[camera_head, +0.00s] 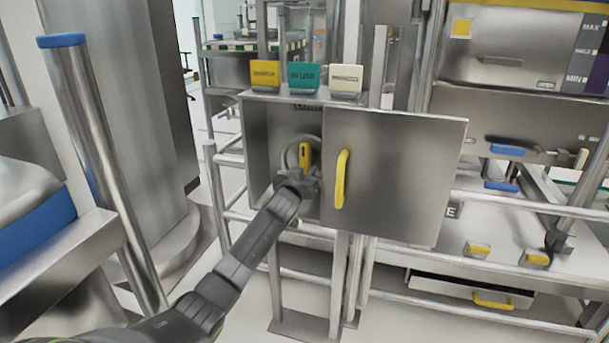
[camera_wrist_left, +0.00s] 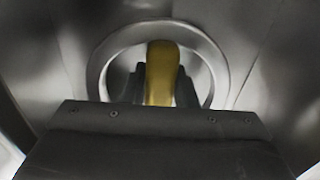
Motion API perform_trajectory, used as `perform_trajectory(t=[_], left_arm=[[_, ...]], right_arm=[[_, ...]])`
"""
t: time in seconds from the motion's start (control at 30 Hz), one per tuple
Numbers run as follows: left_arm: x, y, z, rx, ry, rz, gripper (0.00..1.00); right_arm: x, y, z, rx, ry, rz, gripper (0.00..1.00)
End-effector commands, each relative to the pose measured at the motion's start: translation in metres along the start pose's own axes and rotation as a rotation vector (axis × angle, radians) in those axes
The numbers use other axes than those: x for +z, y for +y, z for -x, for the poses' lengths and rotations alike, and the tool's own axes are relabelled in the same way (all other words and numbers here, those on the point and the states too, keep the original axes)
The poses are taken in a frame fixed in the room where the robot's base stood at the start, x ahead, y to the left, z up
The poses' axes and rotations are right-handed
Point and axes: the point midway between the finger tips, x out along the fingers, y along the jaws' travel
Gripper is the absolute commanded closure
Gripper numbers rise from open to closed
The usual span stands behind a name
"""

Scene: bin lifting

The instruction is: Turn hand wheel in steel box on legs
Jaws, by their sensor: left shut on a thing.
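The steel box (camera_head: 258,140) stands on legs, and its door (camera_head: 405,180) with a yellow handle (camera_head: 341,180) is swung open to the right. Inside is a round metal hand wheel (camera_head: 290,150) with a yellow grip (camera_head: 304,153). In the left wrist view the wheel's ring (camera_wrist_left: 97,75) surrounds the yellow grip (camera_wrist_left: 160,72). My left gripper (camera_head: 303,172) reaches into the box and is shut on the yellow grip. In the left wrist view its dark fingers (camera_wrist_left: 159,88) sit on both sides of the grip. The lower part of the wheel is hidden by my gripper. My right gripper is not in view.
Yellow (camera_head: 265,74), teal (camera_head: 303,76) and white (camera_head: 346,78) tags stand on top of the box. The open door blocks the space to the right. A steel post with a blue cap (camera_head: 62,40) stands at left. A steel rack (camera_head: 500,205) with a yellow-handled drawer (camera_head: 492,302) is at right.

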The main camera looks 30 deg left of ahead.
Motion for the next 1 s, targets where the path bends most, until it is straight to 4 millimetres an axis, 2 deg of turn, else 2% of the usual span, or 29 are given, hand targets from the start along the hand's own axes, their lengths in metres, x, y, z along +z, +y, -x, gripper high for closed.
perform_trajectory(t=[0.03, 0.5, 0.53, 0.67, 1.0], left_arm=[[-0.0200, 0.0022, -0.0018, 0.008, 0.036, 0.002, 1.00], [-0.0212, 0.0013, -0.0018, 0.007, 0.037, 0.015, 1.00], [-0.0212, 0.0013, -0.0018, 0.007, 0.037, 0.015, 0.71], [-0.0212, 0.0017, -0.0018, 0.008, 0.037, 0.015, 0.53], [-0.0138, 0.0015, -0.0001, 0.005, 0.024, 0.015, 0.53]], right_arm=[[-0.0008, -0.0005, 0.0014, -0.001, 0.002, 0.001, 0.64], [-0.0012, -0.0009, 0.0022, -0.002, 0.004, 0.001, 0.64], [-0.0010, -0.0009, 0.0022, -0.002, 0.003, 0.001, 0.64], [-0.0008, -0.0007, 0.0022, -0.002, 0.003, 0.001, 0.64], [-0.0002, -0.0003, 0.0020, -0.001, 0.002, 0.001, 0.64]])
